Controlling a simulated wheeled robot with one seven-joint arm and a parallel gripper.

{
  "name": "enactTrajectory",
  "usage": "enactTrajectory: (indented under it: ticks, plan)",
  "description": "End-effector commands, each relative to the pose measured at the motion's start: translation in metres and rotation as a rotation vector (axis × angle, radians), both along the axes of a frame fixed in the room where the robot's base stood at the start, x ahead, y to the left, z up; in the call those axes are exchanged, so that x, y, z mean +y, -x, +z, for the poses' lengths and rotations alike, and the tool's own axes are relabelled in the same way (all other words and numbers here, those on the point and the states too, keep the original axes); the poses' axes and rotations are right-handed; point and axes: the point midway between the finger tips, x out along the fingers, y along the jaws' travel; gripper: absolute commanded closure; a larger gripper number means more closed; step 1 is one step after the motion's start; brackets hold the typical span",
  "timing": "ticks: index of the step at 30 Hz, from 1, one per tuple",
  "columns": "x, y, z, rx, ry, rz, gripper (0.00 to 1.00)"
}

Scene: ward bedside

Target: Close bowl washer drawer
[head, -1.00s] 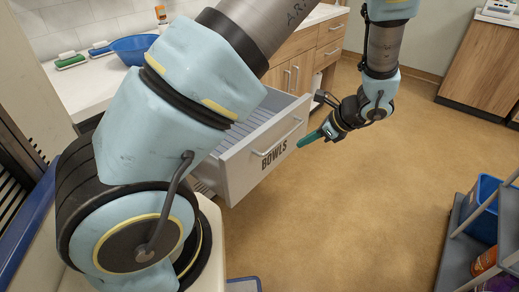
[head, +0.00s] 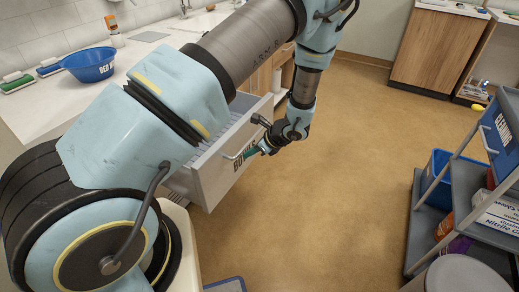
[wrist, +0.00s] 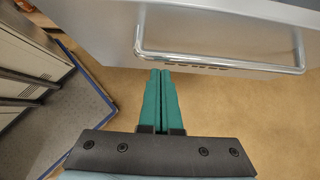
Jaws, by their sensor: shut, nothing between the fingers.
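The grey bowl washer drawer (head: 205,177), with "BOWLS" lettering on its front, stands pulled out below the white counter in the head view. Its bar handle (wrist: 220,66) spans the top of the wrist view. My gripper (head: 256,152) is at the drawer front, over part of the lettering. In the wrist view its two green fingers (wrist: 161,72) are pressed together and empty. Their tips are close to the handle's lower bar; I cannot tell whether they touch it or the front. My arm hides part of the drawer in the head view.
A grey cart (head: 470,185) with bins and boxes stands at the right. The tan floor (head: 330,200) between drawer and cart is clear.

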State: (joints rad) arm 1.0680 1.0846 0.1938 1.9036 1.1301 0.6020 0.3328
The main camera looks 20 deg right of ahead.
Motion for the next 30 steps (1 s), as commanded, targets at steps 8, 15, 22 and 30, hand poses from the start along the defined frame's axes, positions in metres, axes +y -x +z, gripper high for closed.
enactTrajectory:
  ticks: [8, 15, 22, 30]
  plan:
    - [0.007, -0.007, -0.002, 0.000, 0.000, -0.001, 1.00]
    - [0.007, -0.007, -0.002, 0.000, 0.000, -0.001, 1.00]
    - [0.019, -0.020, -0.004, -0.001, -0.001, 0.003, 1.00]
    - [0.068, -0.071, -0.006, -0.002, -0.002, 0.006, 1.00]
